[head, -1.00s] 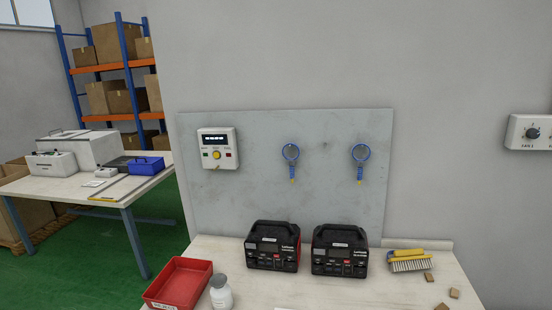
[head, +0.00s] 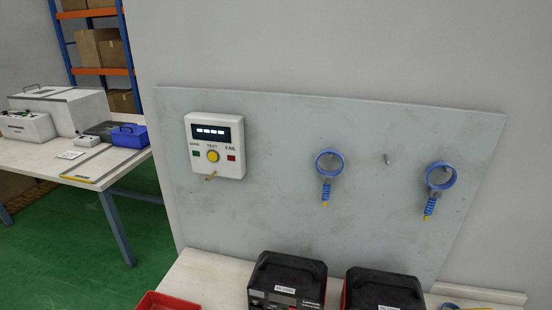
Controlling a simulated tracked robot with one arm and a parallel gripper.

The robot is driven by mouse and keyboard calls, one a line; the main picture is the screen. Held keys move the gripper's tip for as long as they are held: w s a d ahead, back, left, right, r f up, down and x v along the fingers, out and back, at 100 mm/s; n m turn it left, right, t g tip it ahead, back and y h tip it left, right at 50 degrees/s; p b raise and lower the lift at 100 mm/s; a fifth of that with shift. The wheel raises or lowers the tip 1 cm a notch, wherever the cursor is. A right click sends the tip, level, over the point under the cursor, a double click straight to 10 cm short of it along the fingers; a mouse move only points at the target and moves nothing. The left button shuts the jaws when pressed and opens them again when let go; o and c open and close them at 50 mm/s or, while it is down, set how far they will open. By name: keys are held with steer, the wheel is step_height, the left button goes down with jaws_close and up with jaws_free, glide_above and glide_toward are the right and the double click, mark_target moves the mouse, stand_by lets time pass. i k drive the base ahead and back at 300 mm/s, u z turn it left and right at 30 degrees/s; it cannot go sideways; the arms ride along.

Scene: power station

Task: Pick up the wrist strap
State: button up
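Two blue wrist straps hang on a grey wall panel (head: 290,215). The left wrist strap (head: 325,177) is a blue loop with a short coiled cord ending in a yellow tip. The right wrist strap (head: 434,190) looks the same and hangs near the panel's right edge. A bare peg (head: 387,158) sticks out between them. A white tester box (head: 214,157) with a display, a yellow button and green and red marks is on the panel's left part. My gripper does not show in the head view.
Two black and red cases (head: 287,279) (head: 383,291) stand on the bench below the panel. A red tray (head: 166,301) is at the bottom edge. A second table (head: 75,165) with boxes stands at the left. The space before the straps looks clear.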

mark_target(328, 177)
steer(key=u, duration=0.25)
steer(key=i, duration=1)
steer(key=u, duration=0.25)
